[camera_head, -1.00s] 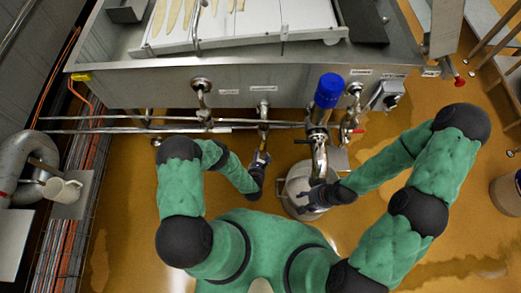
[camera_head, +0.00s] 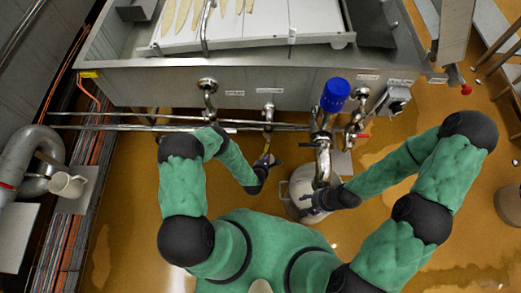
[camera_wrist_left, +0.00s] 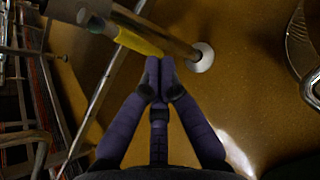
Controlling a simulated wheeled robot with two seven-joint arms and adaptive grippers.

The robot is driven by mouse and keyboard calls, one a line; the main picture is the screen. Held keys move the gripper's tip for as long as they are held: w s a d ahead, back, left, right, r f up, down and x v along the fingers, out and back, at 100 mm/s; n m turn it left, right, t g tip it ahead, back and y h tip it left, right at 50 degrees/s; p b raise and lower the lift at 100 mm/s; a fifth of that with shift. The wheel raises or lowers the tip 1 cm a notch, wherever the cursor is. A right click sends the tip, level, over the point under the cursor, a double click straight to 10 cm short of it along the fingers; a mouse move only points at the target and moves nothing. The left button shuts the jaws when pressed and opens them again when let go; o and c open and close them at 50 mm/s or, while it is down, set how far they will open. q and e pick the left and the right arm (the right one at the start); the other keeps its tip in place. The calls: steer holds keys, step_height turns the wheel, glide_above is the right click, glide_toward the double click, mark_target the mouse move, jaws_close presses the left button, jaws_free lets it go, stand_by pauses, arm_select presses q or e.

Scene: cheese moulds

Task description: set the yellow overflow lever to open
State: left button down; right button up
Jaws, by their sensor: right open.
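The yellow overflow lever (camera_wrist_left: 138,42) lies along the side of a metal pipe (camera_wrist_left: 165,33) in the left wrist view, slanting down to the right. In the head view the lever is too small to make out clearly. My left gripper (camera_wrist_left: 160,68) has its fingertips together, just below the lever's lower right end. I cannot tell whether they touch the lever. In the head view my left gripper (camera_head: 266,163) is below the vat's middle outlet pipe (camera_head: 268,118). My right gripper (camera_head: 312,200) is open beside a pale round vessel (camera_head: 297,186), partly hidden by its own wrist.
The steel vat (camera_head: 165,88) stands ahead with horizontal pipes below its front. A blue-topped pipe (camera_head: 335,95) rises between my arms, near a red-handled valve (camera_head: 361,135). Open ochre floor lies below.

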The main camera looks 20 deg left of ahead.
arm_select(q)
step_height(320, 180, up, 7)
steer(key=w+m+g+h+p, duration=0.25)
steer(key=m+g, duration=0.65)
steer(key=m, duration=0.6)
steer(key=w+a+r+n+g+y+p, duration=0.1)
steer(key=w+a+r+n+g, duration=0.1)
steer(key=w+a, duration=0.35)
step_height(320, 180, down, 10)
steer(key=s+b, duration=0.1)
steer(key=b, duration=0.3)
steer(key=shift+s+b, duration=0.35)
steer(key=shift+s, duration=0.05)
steer(key=shift+d+f, duration=0.1)
